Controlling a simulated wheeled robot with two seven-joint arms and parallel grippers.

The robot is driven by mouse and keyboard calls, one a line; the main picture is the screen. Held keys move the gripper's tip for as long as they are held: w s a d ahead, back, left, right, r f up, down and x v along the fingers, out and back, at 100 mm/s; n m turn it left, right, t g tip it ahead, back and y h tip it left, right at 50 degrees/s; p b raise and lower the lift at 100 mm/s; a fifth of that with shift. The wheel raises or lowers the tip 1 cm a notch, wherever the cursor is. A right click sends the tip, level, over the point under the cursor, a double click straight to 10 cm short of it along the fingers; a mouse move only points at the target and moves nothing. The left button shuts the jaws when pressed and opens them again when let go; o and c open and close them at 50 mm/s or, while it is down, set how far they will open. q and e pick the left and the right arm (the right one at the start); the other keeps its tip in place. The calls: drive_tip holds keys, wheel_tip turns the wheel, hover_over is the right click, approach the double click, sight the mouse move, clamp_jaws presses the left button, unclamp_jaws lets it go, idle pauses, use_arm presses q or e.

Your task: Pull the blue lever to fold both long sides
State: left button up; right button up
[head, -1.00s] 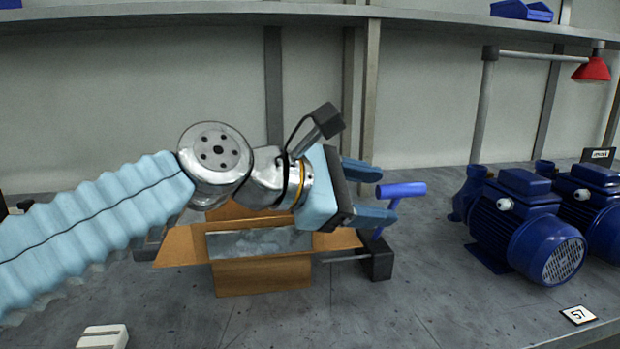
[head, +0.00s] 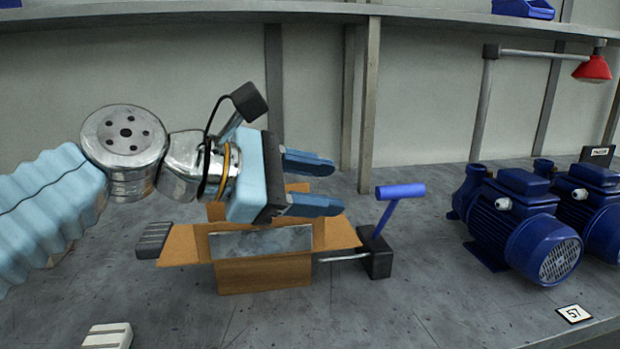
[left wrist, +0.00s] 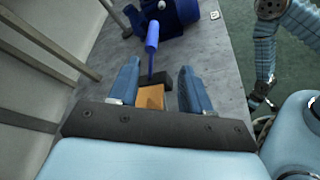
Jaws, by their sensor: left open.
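The blue lever (head: 400,191) stands on a dark block (head: 375,257) to the right of the cardboard box, its handle raised and its stem slanting up to the right. The open box (head: 263,276) has flaps spread at left and right and one up at the back. My left gripper (head: 335,185) is open and empty, above the box's back and left of the lever, apart from it. In the left wrist view the lever (left wrist: 151,45) shows beyond the open fingers (left wrist: 160,85). My right arm shows at the right of that view; its gripper (left wrist: 262,103) is small and unclear.
A white block (head: 107,336) lies at the front left. A red lamp (head: 593,69) hangs at the upper right. Bench space between lever and motors is clear.

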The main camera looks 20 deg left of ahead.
use_arm(q)
drive_tip(key=shift+s+a+r, duration=0.15)
drive_tip(key=shift+s+a, duration=0.15)
idle(0.4)
drive_tip(key=v, duration=1.3)
drive_tip(key=shift+s+a+r, duration=0.15)
drive_tip(key=shift+s+a, duration=0.05)
drive_tip(key=shift+a, duration=0.15)
